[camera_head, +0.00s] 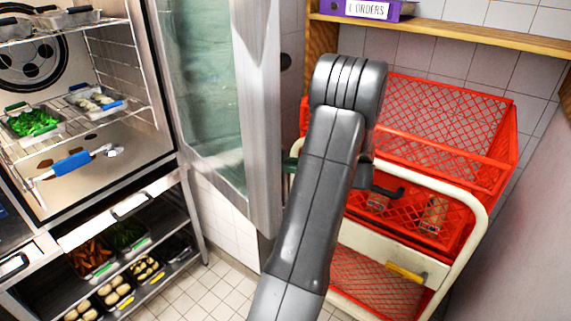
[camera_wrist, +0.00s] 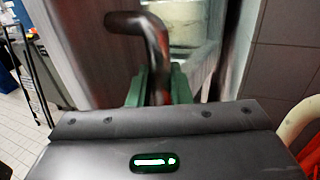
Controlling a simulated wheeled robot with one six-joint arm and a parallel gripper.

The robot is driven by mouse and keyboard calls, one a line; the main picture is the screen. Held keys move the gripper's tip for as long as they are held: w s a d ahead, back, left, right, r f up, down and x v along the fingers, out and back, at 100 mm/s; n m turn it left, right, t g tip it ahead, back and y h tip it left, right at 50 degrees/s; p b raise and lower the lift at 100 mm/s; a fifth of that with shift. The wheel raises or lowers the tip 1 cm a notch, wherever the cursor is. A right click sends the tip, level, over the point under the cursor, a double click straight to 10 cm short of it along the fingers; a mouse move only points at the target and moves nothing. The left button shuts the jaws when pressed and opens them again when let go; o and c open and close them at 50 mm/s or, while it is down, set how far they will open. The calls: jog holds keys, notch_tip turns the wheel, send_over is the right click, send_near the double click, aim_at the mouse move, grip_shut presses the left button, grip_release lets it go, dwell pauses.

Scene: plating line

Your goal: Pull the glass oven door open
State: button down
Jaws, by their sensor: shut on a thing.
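The glass oven door (camera_head: 203,85) stands swung wide open to the right of the oven (camera_head: 100,150), whose inside is exposed. In the wrist view the bent bar handle (camera_wrist: 152,32) runs down between the green fingers of my gripper (camera_wrist: 158,88). My gripper is shut on this handle. The door's glass also shows in the wrist view (camera_wrist: 188,35), behind the handle.
Food trays (camera_head: 118,293) fill the shelves below. A cart with red crates (camera_head: 440,120) stands close to the right of my arm. Tiled floor (camera_head: 215,290) is clear between.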

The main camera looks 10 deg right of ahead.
jog(key=c, duration=1.4)
grip_release()
jog(key=shift+a, duration=0.15)
jog(key=b+v, duration=0.2)
jog(key=v, duration=1.2)
jog(key=shift+w, duration=0.1)
jog(key=shift+w+a, duration=0.1)
jog(key=shift+a, duration=0.05)
jog(key=p+x, duration=0.1)
jog(key=x, duration=0.5)
jog(key=p+x, duration=0.1)
jog(key=x, duration=0.6)
jog(key=shift+a, duration=0.35)
